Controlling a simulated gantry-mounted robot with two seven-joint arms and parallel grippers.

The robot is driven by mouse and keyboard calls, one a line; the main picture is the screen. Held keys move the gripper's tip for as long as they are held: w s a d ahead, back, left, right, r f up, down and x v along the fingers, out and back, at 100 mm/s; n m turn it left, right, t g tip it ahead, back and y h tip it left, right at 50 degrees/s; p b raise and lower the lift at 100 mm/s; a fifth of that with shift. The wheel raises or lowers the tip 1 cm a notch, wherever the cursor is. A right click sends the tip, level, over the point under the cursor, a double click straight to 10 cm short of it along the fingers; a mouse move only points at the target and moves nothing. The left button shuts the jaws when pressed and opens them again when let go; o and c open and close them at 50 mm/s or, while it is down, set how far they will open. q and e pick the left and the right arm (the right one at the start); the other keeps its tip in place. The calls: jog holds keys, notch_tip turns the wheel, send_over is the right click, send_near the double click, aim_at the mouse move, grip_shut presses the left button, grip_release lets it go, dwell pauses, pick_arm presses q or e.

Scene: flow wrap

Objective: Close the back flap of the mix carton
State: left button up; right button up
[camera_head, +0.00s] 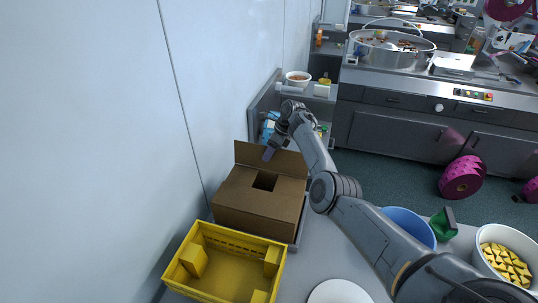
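The brown mix carton (256,214) stands on the grey table by the wall. Its back flap (245,154) is raised, standing up along the carton's far edge. The rest of the top is folded inward, leaving a dark square gap (265,180) near the back. My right arm reaches in from the lower right over the carton's right side. My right gripper (269,153) is at the upper middle of the back flap, its fingertips in front of the flap; I cannot tell whether they touch it or how far they are apart. My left gripper is out of view.
A yellow crate (232,244) with yellow blocks stands in front of the carton. A white plate (339,293), a blue bowl (408,222) and a white bowl (487,237) of yellow pieces lie to the right. Grey shelves (264,98) stand behind the carton.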

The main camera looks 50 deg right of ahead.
jog(key=shift+f, duration=0.2)
grip_shut()
dwell(1.4)
